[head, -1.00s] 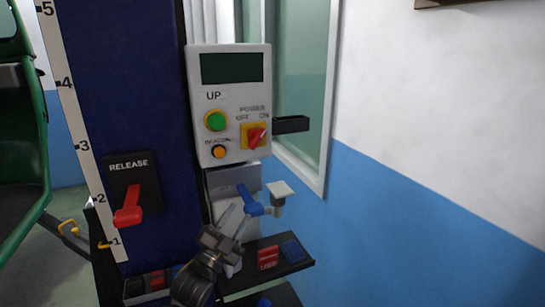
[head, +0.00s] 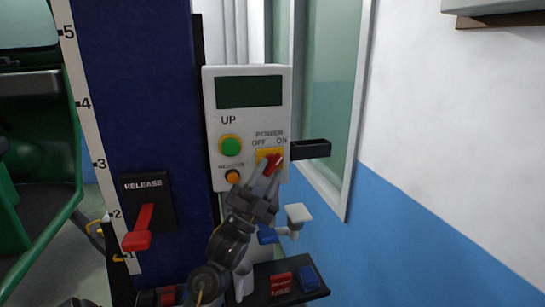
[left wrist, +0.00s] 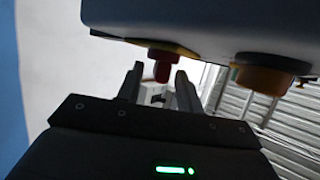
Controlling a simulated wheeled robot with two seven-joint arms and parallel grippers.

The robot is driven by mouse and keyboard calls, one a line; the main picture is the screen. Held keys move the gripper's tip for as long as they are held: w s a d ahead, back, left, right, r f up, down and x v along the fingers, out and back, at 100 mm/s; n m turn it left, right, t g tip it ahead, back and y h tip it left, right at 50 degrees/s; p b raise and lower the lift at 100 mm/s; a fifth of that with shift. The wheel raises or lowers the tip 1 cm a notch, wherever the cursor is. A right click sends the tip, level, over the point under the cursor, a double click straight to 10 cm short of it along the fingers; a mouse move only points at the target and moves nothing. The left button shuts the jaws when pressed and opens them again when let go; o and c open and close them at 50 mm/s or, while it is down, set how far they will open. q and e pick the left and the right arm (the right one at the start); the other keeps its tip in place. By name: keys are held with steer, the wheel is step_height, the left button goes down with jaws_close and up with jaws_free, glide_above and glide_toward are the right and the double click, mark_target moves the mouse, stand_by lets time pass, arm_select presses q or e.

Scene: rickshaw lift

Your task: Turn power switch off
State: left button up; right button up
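The power switch (head: 272,161) is a red knob on a yellow plate, low on the right of the light grey control box (head: 249,118). Its visible end leans up and right, towards the ON label; the rest is partly hidden by my gripper. My left gripper (head: 267,170) reaches up from below, with its fingertips at the switch. In the left wrist view the fingers (left wrist: 160,78) are apart, and the red knob (left wrist: 163,66) shows between their tips. I cannot tell whether they touch it. My right gripper is not in view.
A green button (head: 230,145) and an orange button (head: 232,177) sit left of the switch. A black bar (head: 311,149) juts out right of the box. Below are a blue-handled valve (head: 268,236) and a dark shelf (head: 310,292). A red release lever (head: 143,228) is at left.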

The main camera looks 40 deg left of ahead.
arm_select(q)
steer(key=shift+w+r, duration=0.4)
steer(key=shift+r, duration=0.25)
steer(key=shift+w+r+p, duration=0.3)
steer(key=shift+w+p, duration=0.1)
steer(key=shift+w, duration=0.25)
steer(key=shift+s, duration=0.1)
jaws_close()
